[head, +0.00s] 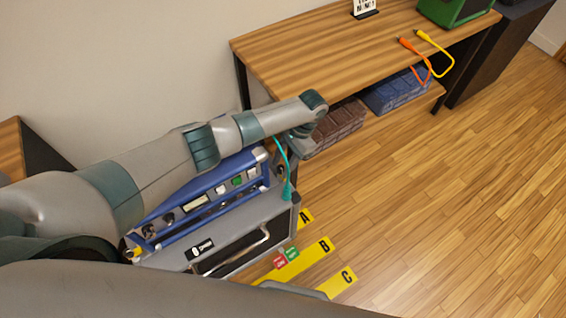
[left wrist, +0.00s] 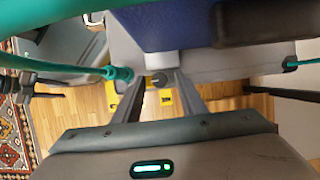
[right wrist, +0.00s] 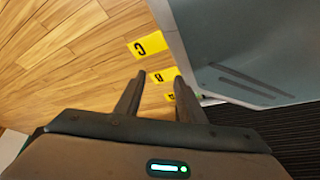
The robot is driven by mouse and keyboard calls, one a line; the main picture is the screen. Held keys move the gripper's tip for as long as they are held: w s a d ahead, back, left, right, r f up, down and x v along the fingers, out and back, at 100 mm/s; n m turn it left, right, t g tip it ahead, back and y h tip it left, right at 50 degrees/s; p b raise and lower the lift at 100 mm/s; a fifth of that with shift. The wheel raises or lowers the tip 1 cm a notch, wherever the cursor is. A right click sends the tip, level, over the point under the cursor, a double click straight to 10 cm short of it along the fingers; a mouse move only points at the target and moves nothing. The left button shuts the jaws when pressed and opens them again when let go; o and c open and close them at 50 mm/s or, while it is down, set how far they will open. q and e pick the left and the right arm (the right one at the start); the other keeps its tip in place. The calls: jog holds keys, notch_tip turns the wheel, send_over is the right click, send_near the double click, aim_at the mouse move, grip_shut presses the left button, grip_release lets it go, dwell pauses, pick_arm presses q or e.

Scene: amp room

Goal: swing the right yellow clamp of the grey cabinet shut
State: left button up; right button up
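I cannot make out the right yellow clamp; my left arm and gripper cover that end. My left gripper (left wrist: 160,82) is at the cabinet's right end, fingers apart around or close to a small dark-tipped grey part; contact is unclear. My right gripper (right wrist: 152,80) is open and empty above the floor, beside a grey surface.
A teal cable (head: 287,188) hangs at the cabinet's right end, close to my left fingers. Yellow floor labels (head: 290,264) lie in front. The floor at right is clear.

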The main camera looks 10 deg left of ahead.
pick_arm(q)
jog(key=shift+c, duration=0.7)
grip_shut()
